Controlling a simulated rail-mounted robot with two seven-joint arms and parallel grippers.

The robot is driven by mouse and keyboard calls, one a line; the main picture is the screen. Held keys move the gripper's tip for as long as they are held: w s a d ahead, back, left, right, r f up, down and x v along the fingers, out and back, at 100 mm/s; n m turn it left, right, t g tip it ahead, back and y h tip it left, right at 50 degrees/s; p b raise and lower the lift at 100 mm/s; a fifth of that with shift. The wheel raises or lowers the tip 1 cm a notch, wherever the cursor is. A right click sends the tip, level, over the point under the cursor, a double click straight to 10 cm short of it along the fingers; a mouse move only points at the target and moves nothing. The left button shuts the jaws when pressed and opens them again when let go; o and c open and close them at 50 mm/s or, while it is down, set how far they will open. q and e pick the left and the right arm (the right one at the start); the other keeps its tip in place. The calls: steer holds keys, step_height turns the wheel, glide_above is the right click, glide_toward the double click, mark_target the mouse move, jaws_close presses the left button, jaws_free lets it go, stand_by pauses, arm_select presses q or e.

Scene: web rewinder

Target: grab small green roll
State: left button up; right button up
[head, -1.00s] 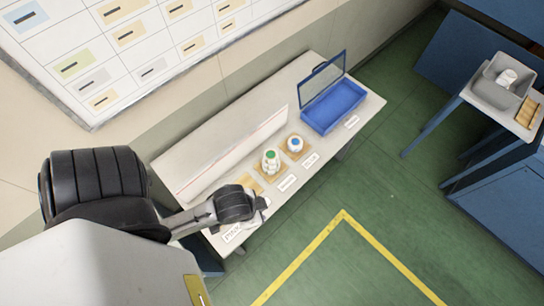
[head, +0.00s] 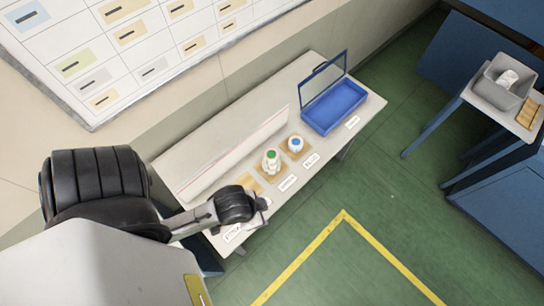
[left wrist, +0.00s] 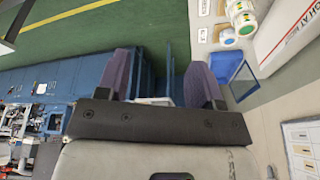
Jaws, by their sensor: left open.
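The small green roll (head: 271,155) is the green-topped end of a white stack standing on a tan square on the bench. A blue-topped white roll (head: 295,143) stands just beyond it to the right. My left gripper (head: 264,204) is at the bench's front edge, nearer the camera than the green roll and apart from it. In the left wrist view its two purple-grey fingers (left wrist: 158,80) are spread with nothing between them. There, a green-ringed roll (left wrist: 228,41) and a blue-ringed roll (left wrist: 245,27) show at upper right, outside the fingers. My right gripper is not in view.
A blue open-lidded bin (head: 335,107) stands at the bench's far right end. A long white panel (head: 235,155) stands behind the rolls. Labels (head: 287,183) lie along the front edge. A side table with a grey tub (head: 503,85) is at right. The green floor in front is clear.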

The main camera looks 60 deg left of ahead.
arm_select(q)
steer(key=o, duration=0.6)
steer(key=shift+a, duration=0.2)
steer(key=shift+c, duration=0.2)
